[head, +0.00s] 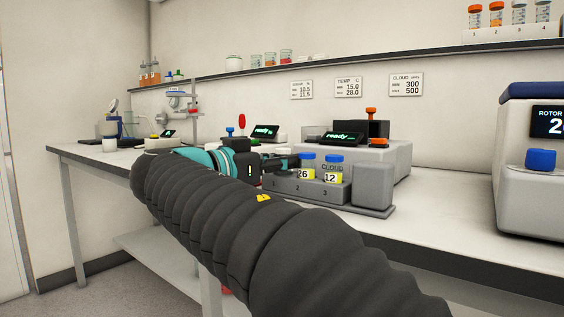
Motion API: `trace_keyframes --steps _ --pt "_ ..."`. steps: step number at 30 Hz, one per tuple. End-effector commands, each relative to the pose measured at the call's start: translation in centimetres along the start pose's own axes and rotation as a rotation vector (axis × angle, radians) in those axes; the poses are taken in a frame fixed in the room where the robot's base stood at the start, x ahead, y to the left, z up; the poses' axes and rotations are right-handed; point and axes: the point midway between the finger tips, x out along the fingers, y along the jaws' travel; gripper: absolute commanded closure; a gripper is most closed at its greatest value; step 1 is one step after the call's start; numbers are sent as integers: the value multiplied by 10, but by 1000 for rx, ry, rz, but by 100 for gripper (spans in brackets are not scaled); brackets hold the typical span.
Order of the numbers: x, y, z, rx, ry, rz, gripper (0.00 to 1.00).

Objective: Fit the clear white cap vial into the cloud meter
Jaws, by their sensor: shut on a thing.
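My gripper (287,161) is at the end of my dark ribbed arm, just left of the blue-capped vials and in front of the grey instruments. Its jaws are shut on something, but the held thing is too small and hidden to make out. No clear vial with a white cap can be picked out. A grey instrument (385,155) with a lit "ready" screen and an orange knob stands behind the vials; it looks like the cloud meter, though I see no name on it. Its vial opening cannot be made out.
A grey rack (338,192) with numbered places holds two blue-capped vials (306,167) (333,169). Another "ready" screen (266,132) stands further left. A rotor machine (530,190) is at the right. Bare bench (440,205) lies between it and the rack.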

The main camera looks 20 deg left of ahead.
Motion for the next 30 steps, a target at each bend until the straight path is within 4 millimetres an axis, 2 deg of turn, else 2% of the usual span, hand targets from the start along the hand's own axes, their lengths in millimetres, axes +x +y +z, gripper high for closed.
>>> trace_keyframes --steps 5,6,7,17,22,24,30 --pt "0 0 5 0 0 0 100" --pt "0 0 5 0 0 0 69" --pt "0 0 4 0 0 0 62" --pt "0 0 3 0 0 0 61" --pt "0 0 -8 0 0 0 61" --pt "-15 -1 -3 0 0 -4 61" --pt "-57 -1 -3 0 0 -5 61"
